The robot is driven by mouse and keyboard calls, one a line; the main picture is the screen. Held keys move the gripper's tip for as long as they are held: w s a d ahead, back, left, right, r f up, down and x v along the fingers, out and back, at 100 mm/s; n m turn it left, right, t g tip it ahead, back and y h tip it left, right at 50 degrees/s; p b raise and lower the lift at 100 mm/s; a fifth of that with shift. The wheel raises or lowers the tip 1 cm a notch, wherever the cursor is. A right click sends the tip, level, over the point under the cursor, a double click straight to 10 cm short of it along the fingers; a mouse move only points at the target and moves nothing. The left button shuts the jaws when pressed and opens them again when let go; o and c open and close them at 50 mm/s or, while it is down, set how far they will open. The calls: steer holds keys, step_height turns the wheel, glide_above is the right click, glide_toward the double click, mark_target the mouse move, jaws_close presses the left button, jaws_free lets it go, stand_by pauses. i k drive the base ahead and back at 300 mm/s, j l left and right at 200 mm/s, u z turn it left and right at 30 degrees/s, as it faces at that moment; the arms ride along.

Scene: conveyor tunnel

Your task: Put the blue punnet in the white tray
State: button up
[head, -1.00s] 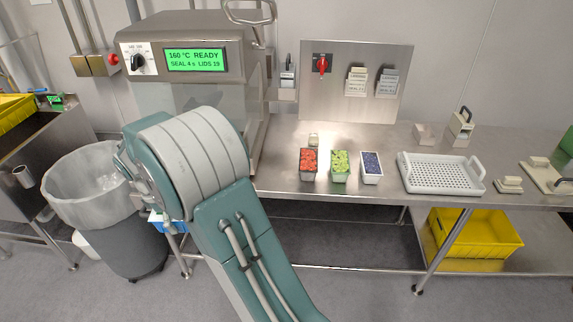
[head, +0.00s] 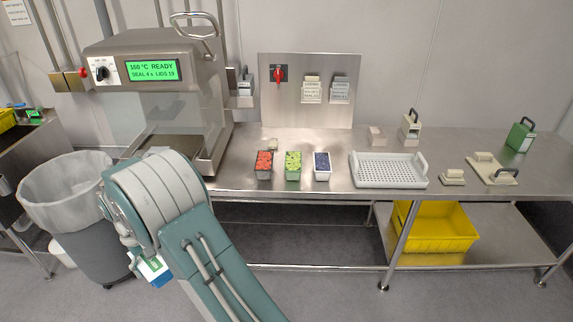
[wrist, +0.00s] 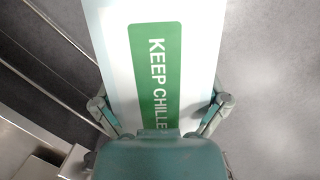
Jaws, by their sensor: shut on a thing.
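A small punnet of dark blue berries (head: 322,174) stands upright on the steel bench, at the right end of a row of punnets. My gripper (wrist: 160,110) is shut on a white item with a green label reading "KEEP CHILLE" (wrist: 150,65). In the head view this white, green and blue item (head: 155,270) hangs low by the bin, left of and well below the punnets. My arm hides most of the gripper there.
Red (head: 264,174) and green (head: 293,174) punnets stand left of the blue one. A sealing machine (head: 150,80) is at the bench's left, a lined bin (head: 72,200) below left.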

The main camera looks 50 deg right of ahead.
mark_target(386, 172)
steer(key=k+z, duration=0.1)
steer(key=z, duration=1)
steer(key=i+l+z, duration=0.3)
steer(key=l, duration=0.3)
steer(key=i+l+z, duration=0.3)
steer(key=i+l, duration=0.2)
